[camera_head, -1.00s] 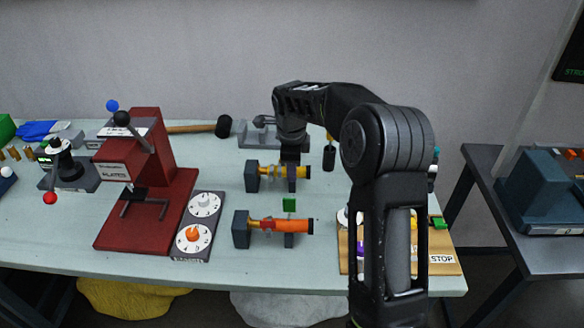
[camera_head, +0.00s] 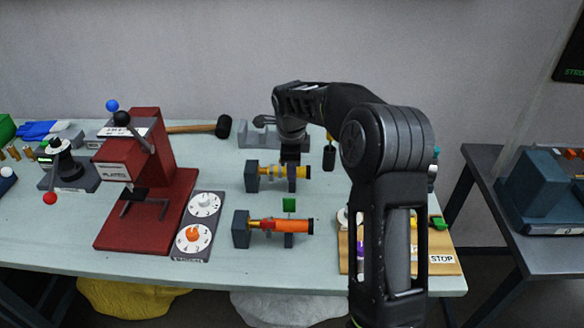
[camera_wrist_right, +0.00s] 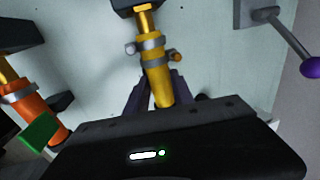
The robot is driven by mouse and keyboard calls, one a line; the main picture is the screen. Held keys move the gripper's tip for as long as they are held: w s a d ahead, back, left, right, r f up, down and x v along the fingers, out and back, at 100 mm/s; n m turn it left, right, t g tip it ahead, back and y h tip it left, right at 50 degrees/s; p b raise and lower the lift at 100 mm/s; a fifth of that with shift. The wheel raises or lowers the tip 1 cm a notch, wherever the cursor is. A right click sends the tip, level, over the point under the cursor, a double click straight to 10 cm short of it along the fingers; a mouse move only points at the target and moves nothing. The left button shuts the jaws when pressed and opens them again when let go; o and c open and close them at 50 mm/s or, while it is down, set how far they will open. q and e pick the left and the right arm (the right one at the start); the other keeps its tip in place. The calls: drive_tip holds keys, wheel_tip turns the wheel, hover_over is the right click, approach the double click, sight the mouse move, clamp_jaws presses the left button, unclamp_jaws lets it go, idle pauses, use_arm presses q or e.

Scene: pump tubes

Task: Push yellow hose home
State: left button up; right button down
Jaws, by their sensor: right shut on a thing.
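The yellow hose (camera_head: 300,172) lies level on a dark stand on the table. Its left end points to a dark block (camera_head: 251,177). In the right wrist view the yellow hose (camera_wrist_right: 157,85) lines up with a brass stub (camera_wrist_right: 144,19) on that block, and a grey metal clamp (camera_wrist_right: 152,50) is around the hose. My right gripper (camera_head: 290,162) is over the hose from above. In the wrist view its two fingers (camera_wrist_right: 158,98) are on either side of the hose, shut on it. How far the stub reaches inside the hose is hidden. My left gripper is not in view.
A red press (camera_head: 150,200) and a dial panel (camera_head: 199,231) are to the left. A wooden board (camera_head: 443,259) is at the right. A grey fixture (camera_head: 257,137) stands behind.

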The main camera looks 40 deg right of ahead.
drive_tip(key=shift+w+a, duration=0.85)
drive_tip(key=shift+a, duration=0.25)
drive_tip(key=c, duration=1.1)
unclamp_jaws()
drive_tip(key=shift+a, duration=0.1)
wheel_tip(320, 180, up, 8)
drive_tip(key=s+b, duration=0.1)
drive_tip(key=shift+a+f, duration=0.15)
drive_tip(key=shift+a, duration=0.2)
drive_tip(key=shift+s, duration=0.1)
